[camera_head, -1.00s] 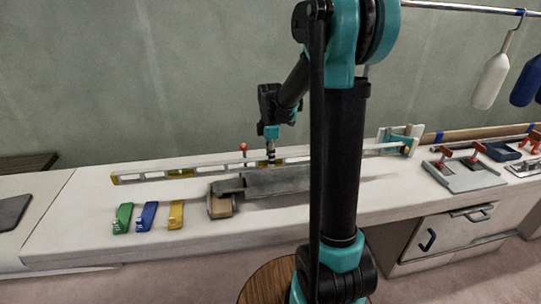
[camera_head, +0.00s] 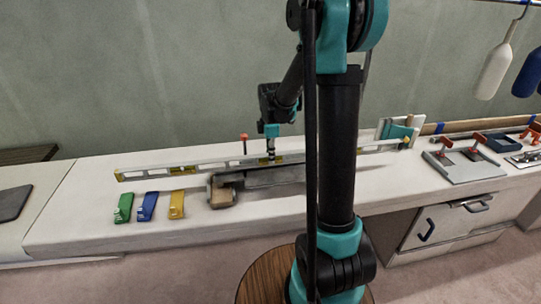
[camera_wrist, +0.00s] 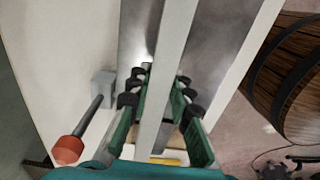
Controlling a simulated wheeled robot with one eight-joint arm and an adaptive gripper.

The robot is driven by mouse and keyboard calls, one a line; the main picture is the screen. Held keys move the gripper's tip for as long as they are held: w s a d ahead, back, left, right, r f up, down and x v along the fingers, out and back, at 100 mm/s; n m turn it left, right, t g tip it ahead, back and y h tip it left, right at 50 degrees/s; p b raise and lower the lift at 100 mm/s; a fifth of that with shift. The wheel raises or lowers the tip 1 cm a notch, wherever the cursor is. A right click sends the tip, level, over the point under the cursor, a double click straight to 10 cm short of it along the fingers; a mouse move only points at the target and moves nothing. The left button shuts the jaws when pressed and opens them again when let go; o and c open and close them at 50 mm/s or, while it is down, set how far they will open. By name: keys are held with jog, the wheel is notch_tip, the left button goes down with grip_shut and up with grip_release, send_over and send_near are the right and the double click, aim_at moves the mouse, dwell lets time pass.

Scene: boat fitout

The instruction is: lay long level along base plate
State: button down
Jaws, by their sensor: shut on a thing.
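The long level (camera_head: 215,168) is a slim pale metal bar with yellow-green vial parts. It runs along the bench from left to right, behind my arm. My gripper (camera_head: 270,156) is shut on it near the middle and points down. In the wrist view the level (camera_wrist: 168,70) passes between the dark green fingers of my gripper (camera_wrist: 157,100). The grey metal base plate (camera_head: 275,177) lies just in front of the level in the head view; grey metal (camera_wrist: 215,55) also shows below the bar in the wrist view. I cannot tell whether level and plate touch.
A wood-and-metal block (camera_head: 222,196) stands at the plate's left end. An orange-topped rod (camera_head: 244,138) stands behind the level. Tools on a grey board (camera_head: 465,165) lie right.

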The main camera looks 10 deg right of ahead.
jog(key=c, duration=1.3)
grip_release()
jog(key=shift+r, duration=0.1)
notch_tip(320, 180, up, 12)
jog(key=s+d+f+m+t, duration=0.2)
jog(key=s+f+m, duration=0.5)
jog(key=s+m, duration=0.2)
jog(key=s+d+f+m+t, duration=0.2)
jog(key=s+f+m, duration=0.4)
jog(key=s+m, duration=0.3)
jog(key=s, duration=0.4)
jog(key=shift+f, duration=0.35)
